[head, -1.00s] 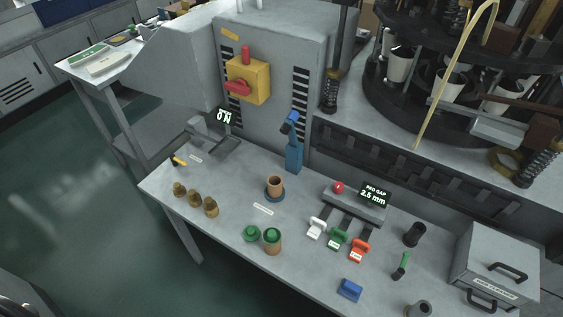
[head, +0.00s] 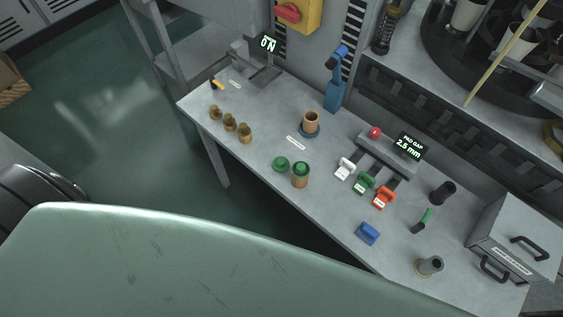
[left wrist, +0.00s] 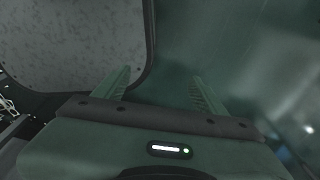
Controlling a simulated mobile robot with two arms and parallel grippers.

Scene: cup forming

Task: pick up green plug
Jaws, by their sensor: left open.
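A round green plug (head: 281,163) lies on the grey workbench (head: 262,185) in the head view. Next to it on the right is a brown cup (head: 300,182) with a second green plug (head: 301,168) seated in its top. I cannot tell from the picture which of the two is meant. My left gripper (left wrist: 160,88) shows in the left wrist view with its two green fingers apart and nothing between them. It faces dark green floor and a grey speckled surface, away from the plugs. My right gripper is not in view.
A brown cup (head: 311,122) stands on a blue base. Several brass pieces (head: 229,122) stand at the left. White (head: 345,168), green (head: 364,184) and red (head: 384,197) handled blocks sit below the pad-gap display (head: 410,146). A blue block (head: 368,233) lies near the front edge.

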